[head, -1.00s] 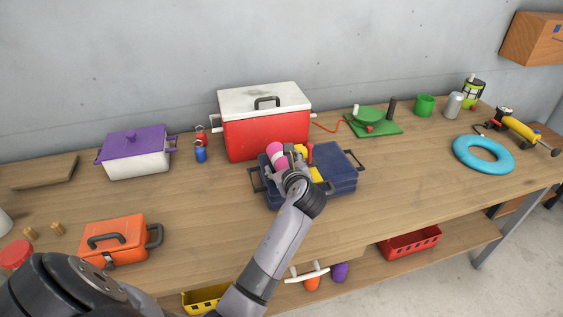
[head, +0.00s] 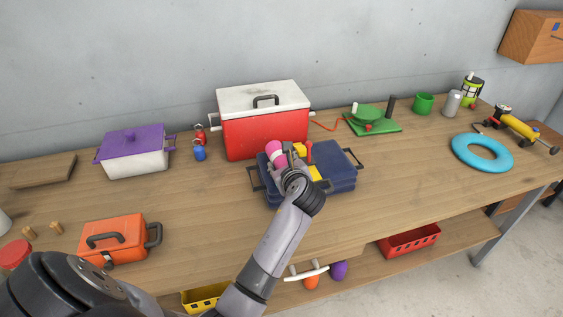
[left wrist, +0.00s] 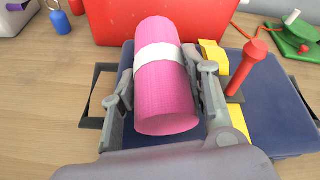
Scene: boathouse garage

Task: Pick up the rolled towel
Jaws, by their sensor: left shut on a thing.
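The rolled towel (left wrist: 165,95) is a pink roll with a white band around its middle. It lies between the two fingers of my left gripper (left wrist: 165,92), which is shut on it from both sides in the left wrist view. In the head view the towel (head: 275,149) shows as a pink end beyond my left gripper (head: 292,165), over the dark blue case (head: 335,165). I cannot tell whether the towel still touches the case. My right gripper is not in view.
A red cooler (head: 265,133) with a white lid stands just behind the case. An orange box (head: 115,240) and a purple-lidded pot (head: 138,158) are to the left. Bare wood lies front right.

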